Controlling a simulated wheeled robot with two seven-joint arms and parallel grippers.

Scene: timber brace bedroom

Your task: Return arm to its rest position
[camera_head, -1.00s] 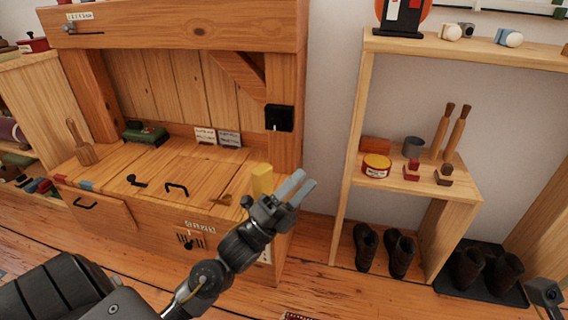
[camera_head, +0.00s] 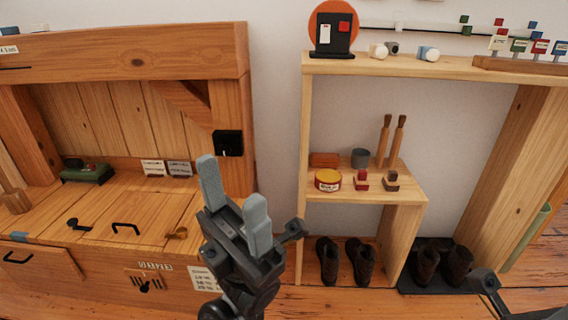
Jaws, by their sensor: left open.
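My left gripper (camera_head: 233,205) is in the lower middle of the head view, with its two grey fingers pointing up and apart. It is open and nothing is between the fingers. It is in front of the right end of the wooden bench unit (camera_head: 150,67) and left of the shelf unit. A small part of my right arm (camera_head: 486,283) shows at the bottom right edge, and its fingers cannot be made out.
The open shelf (camera_head: 400,197) holds a round red-and-yellow tin (camera_head: 328,180), a grey cup (camera_head: 360,158) and two wooden sticks. Boots (camera_head: 345,262) stand below. A green object (camera_head: 88,173) lies on the bench top. Wall space between bench and shelf is bare.

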